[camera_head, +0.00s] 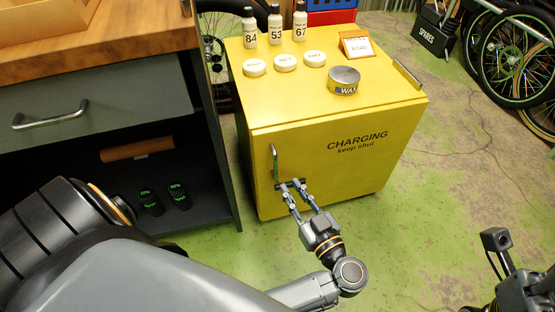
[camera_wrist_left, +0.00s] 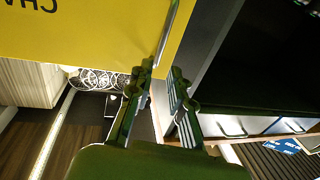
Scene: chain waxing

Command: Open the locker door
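The yellow locker (camera_head: 365,101) stands right of the workbench. Its front door (camera_head: 330,175), lettered "CHARGING keep shut", looks shut, flush with the body. The upright metal door handle (camera_head: 275,163) is near the door's left edge. My left gripper (camera_head: 290,186) is at the handle's lower end, its fingers apart. In the left wrist view the handle (camera_wrist_left: 167,35) runs down between the two fingertips (camera_wrist_left: 160,76); I cannot tell whether they touch it. Part of my right arm's end shows at the lower right of the head view; its fingers cannot be made out.
Bottles (camera_head: 275,25), white round tins (camera_head: 285,62), a wax tin (camera_head: 344,80) and a small sign (camera_head: 357,44) stand on the locker top. The workbench (camera_head: 100,35) with a grey drawer (camera_head: 90,103) is close on the left. Green floor (camera_head: 430,180) is clear at right; bicycles (camera_head: 515,60) stand beyond.

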